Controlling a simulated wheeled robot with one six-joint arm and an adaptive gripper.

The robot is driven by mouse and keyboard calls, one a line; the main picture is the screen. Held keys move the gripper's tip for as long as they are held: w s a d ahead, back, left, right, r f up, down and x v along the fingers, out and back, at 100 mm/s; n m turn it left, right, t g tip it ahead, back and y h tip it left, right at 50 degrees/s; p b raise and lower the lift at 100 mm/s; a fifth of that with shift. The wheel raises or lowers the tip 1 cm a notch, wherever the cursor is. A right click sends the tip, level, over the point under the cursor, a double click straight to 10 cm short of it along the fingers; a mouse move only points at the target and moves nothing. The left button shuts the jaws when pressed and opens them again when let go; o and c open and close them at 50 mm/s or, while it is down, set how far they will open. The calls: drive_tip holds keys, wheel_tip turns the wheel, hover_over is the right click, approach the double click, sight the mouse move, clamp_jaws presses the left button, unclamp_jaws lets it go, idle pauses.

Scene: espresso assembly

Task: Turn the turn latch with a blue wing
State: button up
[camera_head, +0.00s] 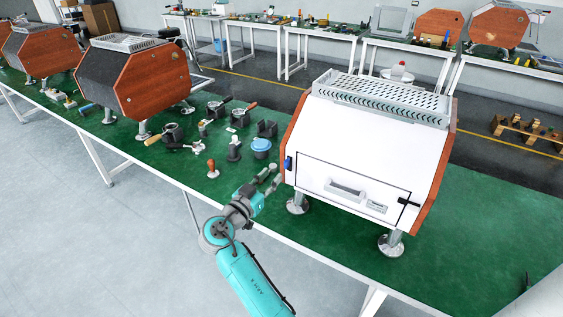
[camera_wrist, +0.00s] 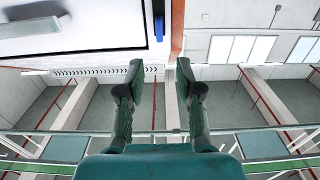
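The turn latch with a blue wing (camera_head: 288,163) sits at the left edge of the white front panel (camera_head: 345,187) of the nearest espresso machine. In the wrist view the blue wing (camera_wrist: 159,27) shows near the top, beside the wooden side panel. My gripper (camera_head: 272,179) is just left of the machine and a little below the latch in the head view. In the wrist view its fingers (camera_wrist: 157,70) are spread apart with nothing between them. The wing appears beyond the fingertips, apart from them.
A panel handle (camera_head: 346,189) and a black latch (camera_head: 408,202) are on the same front. Several tools and parts, including a blue-topped container (camera_head: 261,146) and a wooden-handled tamper (camera_head: 212,169), stand on the green table (camera_head: 480,255) left of the machine. The table's front is clear.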

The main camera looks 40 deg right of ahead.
sight(285, 162)
drive_tip(key=x, duration=0.8)
drive_tip(key=shift+w+d, duration=0.15)
drive_tip(key=shift+d, duration=0.2)
clamp_jaws()
